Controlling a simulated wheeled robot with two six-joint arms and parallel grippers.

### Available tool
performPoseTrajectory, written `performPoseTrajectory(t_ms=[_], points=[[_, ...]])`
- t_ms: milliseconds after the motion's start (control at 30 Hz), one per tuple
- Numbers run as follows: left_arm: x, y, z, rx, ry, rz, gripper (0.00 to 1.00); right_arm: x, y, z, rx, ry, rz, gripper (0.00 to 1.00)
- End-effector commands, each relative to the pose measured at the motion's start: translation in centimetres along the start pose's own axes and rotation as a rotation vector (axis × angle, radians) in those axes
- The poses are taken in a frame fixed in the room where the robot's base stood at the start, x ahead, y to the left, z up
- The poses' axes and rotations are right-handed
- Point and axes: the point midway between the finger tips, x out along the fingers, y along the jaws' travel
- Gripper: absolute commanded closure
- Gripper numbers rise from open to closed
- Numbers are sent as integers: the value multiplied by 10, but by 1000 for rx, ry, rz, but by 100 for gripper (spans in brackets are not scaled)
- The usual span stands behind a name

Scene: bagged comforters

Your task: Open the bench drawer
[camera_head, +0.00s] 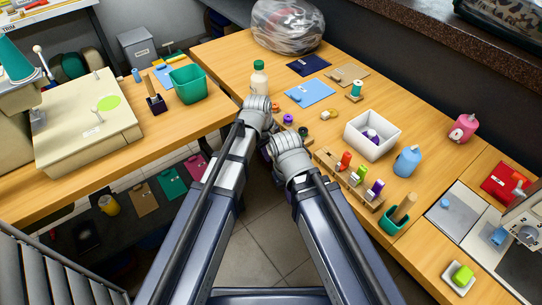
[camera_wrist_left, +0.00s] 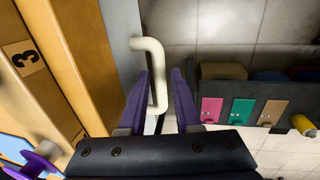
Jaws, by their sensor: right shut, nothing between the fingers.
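The drawer's pale looped handle (camera_wrist_left: 157,75) stands out from a grey drawer front (camera_wrist_left: 122,30) under the bench edge in the left wrist view. My left gripper (camera_wrist_left: 160,88) has its two purple fingers on either side of the handle bar, with a narrow gap visible on the right side. In the head view my left wrist hides that gripper, and the drawer front is out of sight below the wooden bench (camera_head: 330,75). My right gripper (camera_head: 290,163) is shut and empty by the bench's near edge; its fingertips are mostly hidden by the wrist.
A wooden rack of coloured spools (camera_head: 350,180), a white bin (camera_head: 372,134) and a blue bottle (camera_head: 407,160) stand near my right arm. A white bottle (camera_head: 259,78) stands beyond my left wrist. Tiled floor (camera_head: 262,215) lies open between the benches.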

Motion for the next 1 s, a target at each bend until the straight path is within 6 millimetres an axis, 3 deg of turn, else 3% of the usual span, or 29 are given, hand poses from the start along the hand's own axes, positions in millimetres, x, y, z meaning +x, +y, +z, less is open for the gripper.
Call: performPoseTrajectory(t_ms=[167, 467, 1000], points=[[-1, 0, 0, 0, 0, 0, 68, -1, 0, 0, 0, 0, 0, 100], [-1, 0, 0, 0, 0, 0, 100, -1, 0, 0, 0, 0, 0, 100], [-1, 0, 0, 0, 0, 0, 100, -1, 0, 0, 0, 0, 0, 100]])
